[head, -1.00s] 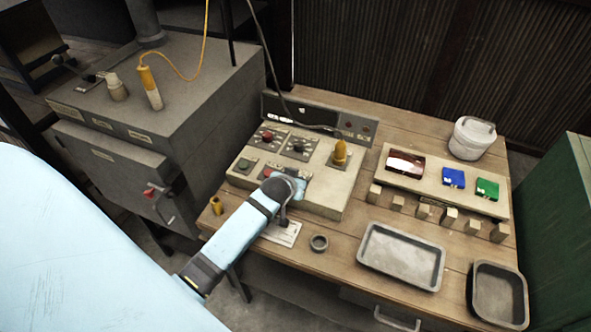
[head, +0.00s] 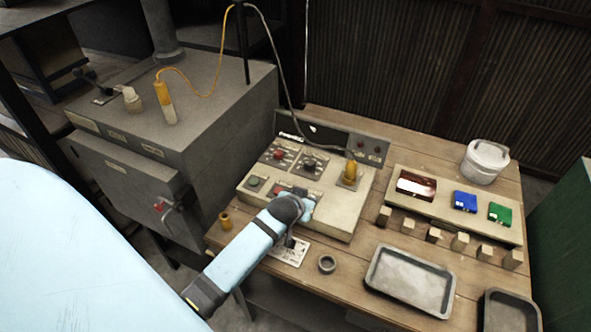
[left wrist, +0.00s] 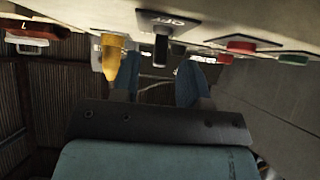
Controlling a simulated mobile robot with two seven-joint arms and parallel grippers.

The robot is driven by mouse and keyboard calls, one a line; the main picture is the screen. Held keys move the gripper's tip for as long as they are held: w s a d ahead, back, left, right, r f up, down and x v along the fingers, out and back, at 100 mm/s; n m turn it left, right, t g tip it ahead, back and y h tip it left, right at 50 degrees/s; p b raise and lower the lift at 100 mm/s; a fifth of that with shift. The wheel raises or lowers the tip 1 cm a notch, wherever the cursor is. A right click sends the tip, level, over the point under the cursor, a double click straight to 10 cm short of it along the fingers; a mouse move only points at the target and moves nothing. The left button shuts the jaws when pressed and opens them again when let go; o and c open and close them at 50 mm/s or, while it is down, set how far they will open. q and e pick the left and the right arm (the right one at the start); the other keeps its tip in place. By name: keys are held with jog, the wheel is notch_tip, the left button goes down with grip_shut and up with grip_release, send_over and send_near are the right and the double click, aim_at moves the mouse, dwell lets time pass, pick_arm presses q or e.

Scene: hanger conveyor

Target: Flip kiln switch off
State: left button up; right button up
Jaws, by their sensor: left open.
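The grey control panel (head: 342,213) sits on the wooden bench, with a red knob (head: 280,155), a black knob (head: 309,163), a green button (head: 254,182) and a yellow plug (head: 350,172). My left gripper (head: 306,203) is low over the panel's front part, and its wrist hides some controls. In the left wrist view the left gripper (left wrist: 160,80) is open, its two blue fingers apart. A black switch lever (left wrist: 160,48) on a lettered plate shows between and beyond the fingertips. I cannot tell if they touch it. The yellow plug (left wrist: 112,55) is just left.
The grey kiln (head: 215,110) stands left of the bench, a yellow cable on top. Right of the panel are a board with coloured tiles (head: 465,200), several small blocks, a white bucket (head: 484,162) and metal trays (head: 412,282). A small ring (head: 327,264) lies in front.

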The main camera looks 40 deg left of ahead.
pick_arm(q)
jog(key=b+v, duration=0.1)
jog(key=v, duration=1.1)
jog(key=shift+s, duration=0.15)
jog(key=shift+r, duration=0.1)
jog(key=s+d+f+m+t+h, duration=0.1)
jog(key=s+d+f+m+h, duration=0.4)
jog(key=s+d+f, duration=0.7)
jog(key=shift+s+d+f+m, duration=0.3)
jog(key=shift+d+f, duration=0.25)
jog(key=shift+f, duration=0.35)
